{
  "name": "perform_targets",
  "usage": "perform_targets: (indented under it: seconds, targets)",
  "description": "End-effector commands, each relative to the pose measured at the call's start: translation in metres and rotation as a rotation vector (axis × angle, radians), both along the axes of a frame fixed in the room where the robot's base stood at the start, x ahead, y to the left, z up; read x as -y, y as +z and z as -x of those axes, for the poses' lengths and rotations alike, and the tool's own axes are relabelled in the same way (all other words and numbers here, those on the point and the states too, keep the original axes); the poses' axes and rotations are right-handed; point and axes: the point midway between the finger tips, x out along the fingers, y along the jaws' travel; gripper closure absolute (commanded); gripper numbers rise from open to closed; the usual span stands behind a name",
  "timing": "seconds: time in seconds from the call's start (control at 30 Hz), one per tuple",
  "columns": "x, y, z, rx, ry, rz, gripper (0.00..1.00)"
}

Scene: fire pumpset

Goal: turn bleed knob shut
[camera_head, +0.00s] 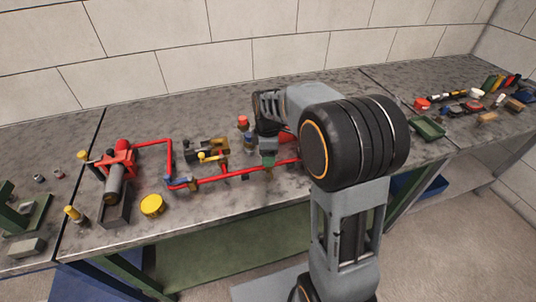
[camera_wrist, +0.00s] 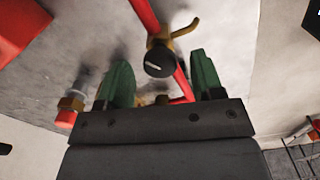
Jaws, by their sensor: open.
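In the wrist view, a round black knob (camera_wrist: 159,62) with a small white mark sits on a brass fitting on a red pipe (camera_wrist: 146,14). My gripper (camera_wrist: 162,82) is open, with one green fingertip on each side of the knob's line. The knob shows in the gap between the fingers, a little beyond them, and no contact is visible. In the head view my gripper (camera_head: 268,158) points down over the right end of the red pipework (camera_head: 232,178). I cannot make out the black knob there.
A brass-and-red fitting (camera_wrist: 70,106) stands left of the fingers in the wrist view. In the head view a red pump part (camera_head: 120,158), a yellow cap (camera_head: 152,205) and a red-topped fitting (camera_head: 243,121) stand on the grey bench (camera_head: 225,212). A green tray (camera_head: 430,128) lies right.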

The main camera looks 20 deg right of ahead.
Motion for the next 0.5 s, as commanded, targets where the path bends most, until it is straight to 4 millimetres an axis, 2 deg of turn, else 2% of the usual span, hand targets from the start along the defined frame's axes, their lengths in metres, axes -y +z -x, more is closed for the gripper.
perform_targets:
  seconds: [0.43,0.5]
  targets:
    - [0.0000,-0.0071,0.0002,0.000,0.000,0.000,0.39]
    - [0.0000,-0.0071,0.0002,0.000,0.000,0.000,0.46]
